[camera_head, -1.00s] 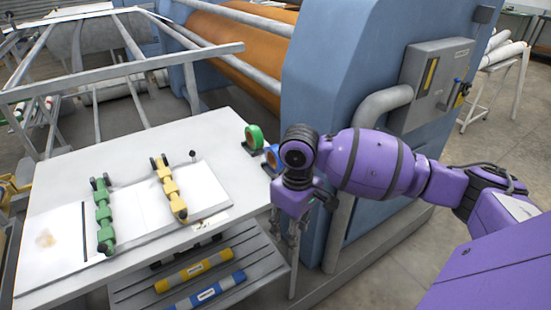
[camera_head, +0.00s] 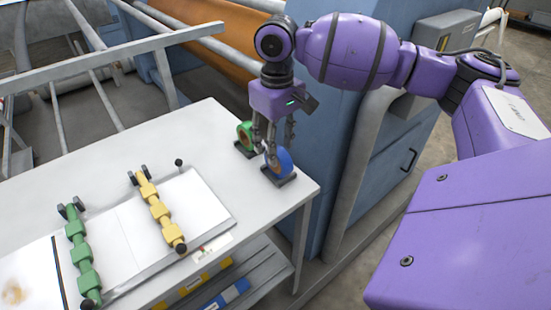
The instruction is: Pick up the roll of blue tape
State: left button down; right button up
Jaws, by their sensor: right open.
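The roll of blue tape (camera_head: 284,161) stands upright in a dark holder at the right corner of the white table (camera_head: 215,130). My right gripper (camera_head: 271,150) points down over it, open, with its fingers at the blue roll. I cannot tell whether the fingers touch the tape. A roll of green tape (camera_head: 244,134) stands in its own dark holder just behind and to the left, partly hidden by the gripper. My left gripper is not in view.
A yellow segmented tool (camera_head: 159,209) and a green segmented tool (camera_head: 80,250) lie on the table's left part. A blue press housing (camera_head: 345,120) stands close behind the right arm.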

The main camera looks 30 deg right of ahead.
aim_at(279, 159)
notch_tip(279, 159, down, 5)
jog(key=shift+s+d+f, duration=0.15)
jog(key=shift+c, duration=0.5)
grip_shut()
